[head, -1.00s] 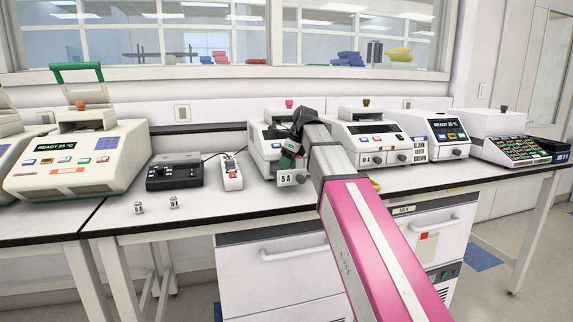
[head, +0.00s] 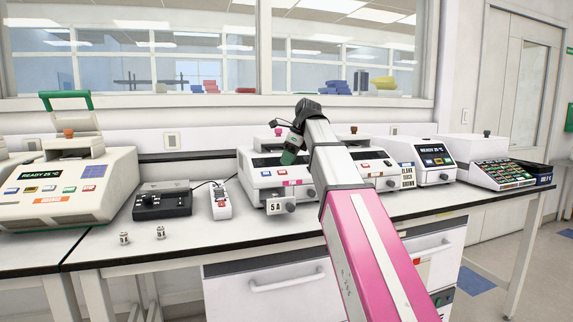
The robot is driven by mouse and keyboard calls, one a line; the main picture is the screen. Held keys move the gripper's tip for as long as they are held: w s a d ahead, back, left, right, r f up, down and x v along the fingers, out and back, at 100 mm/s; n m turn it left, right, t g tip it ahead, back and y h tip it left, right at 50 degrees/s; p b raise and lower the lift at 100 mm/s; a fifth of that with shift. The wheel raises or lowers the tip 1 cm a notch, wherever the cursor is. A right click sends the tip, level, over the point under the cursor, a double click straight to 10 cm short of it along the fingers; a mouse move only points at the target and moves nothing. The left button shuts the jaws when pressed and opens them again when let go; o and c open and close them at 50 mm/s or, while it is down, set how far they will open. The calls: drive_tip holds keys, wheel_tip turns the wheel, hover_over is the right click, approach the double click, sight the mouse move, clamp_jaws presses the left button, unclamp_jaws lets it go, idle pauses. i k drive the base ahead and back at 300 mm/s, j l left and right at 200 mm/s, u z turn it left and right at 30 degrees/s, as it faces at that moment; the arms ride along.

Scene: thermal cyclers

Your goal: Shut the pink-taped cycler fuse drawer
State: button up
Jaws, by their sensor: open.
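The pink-taped cycler (head: 262,183) is a white machine on the bench, left of my arm. A strip of pink tape (head: 292,183) is on its front. Its fuse drawer (head: 275,208), marked 5 A with a grey knob, sticks out low at the front, toward the bench edge. My gripper (head: 289,157) is open and empty, above the cycler's front in the picture and higher than the drawer. Its fingertips are small and dark, and I cannot tell their exact distance from the cycler. My arm hides the cycler's right side.
A second white cycler (head: 376,167) stands close on the right, partly behind my arm. A white power strip (head: 220,200) and a black box (head: 161,203) are on the left.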

sight(284, 205)
drive_tip(key=k, duration=1)
